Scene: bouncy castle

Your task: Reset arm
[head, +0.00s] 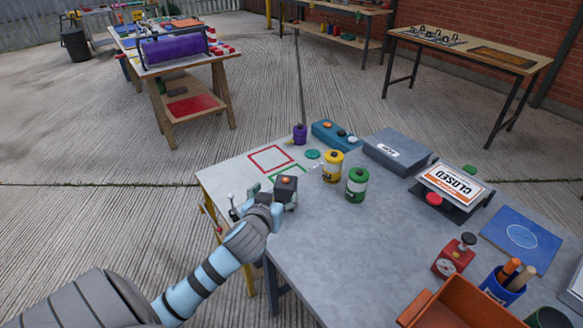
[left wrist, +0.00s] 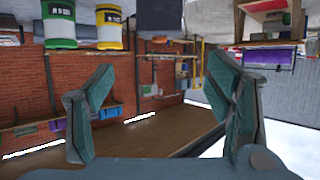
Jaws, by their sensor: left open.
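My left arm reaches in from the bottom left of the head view. Its gripper (head: 264,198) is over the left edge of the grey table (head: 300,250). In the left wrist view, which is upside down, the left gripper (left wrist: 160,85) has its two teal-padded fingers wide apart, with nothing between them. A dark box-like part with an orange spot shows at the gripper in the head view; I cannot tell whether it is separate. A yellow canister (head: 333,167) and a green canister (head: 357,182) stand upright to the right of the gripper, apart from it. My right gripper is not in view.
The table also bears a blue button box (head: 336,136), a grey box (head: 397,151), a CLOSED sign (head: 455,184), a blue pad (head: 522,235), a red device (head: 454,259) and an orange bin (head: 460,308). The table's middle is bare. Other workbenches stand farther back.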

